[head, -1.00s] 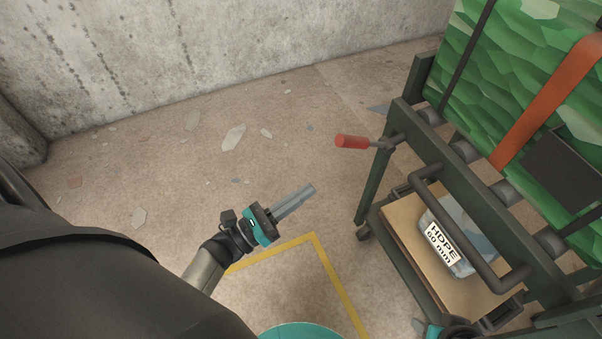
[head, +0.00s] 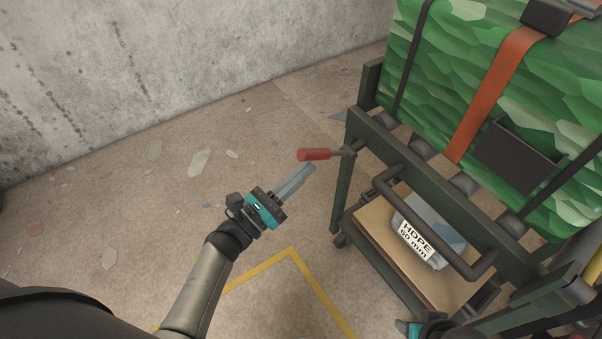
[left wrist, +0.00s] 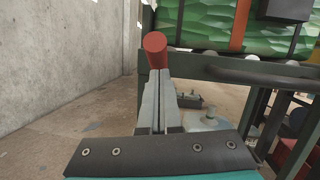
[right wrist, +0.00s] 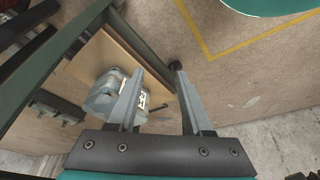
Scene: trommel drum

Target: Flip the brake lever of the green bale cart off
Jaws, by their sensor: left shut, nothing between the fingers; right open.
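The brake lever has a red grip (head: 314,154) that sticks out to the left from the dark green cart's corner post. In the left wrist view the red grip (left wrist: 155,45) shows end-on, just beyond the fingertips. My left gripper (head: 308,171) is shut and empty, with its tips just below the red grip; I cannot tell whether they touch it. The cart frame (head: 430,180) carries a green bale (head: 450,80) with an orange strap. My right gripper (right wrist: 153,82) is open and empty beside the cart's lower shelf. In the head view it shows only partly at the bottom edge.
A dark push bar (head: 430,220) runs along the cart's near side. A concrete wall (head: 170,70) stands behind. Floor left of the cart is free except for flat chips and yellow tape (head: 290,250).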

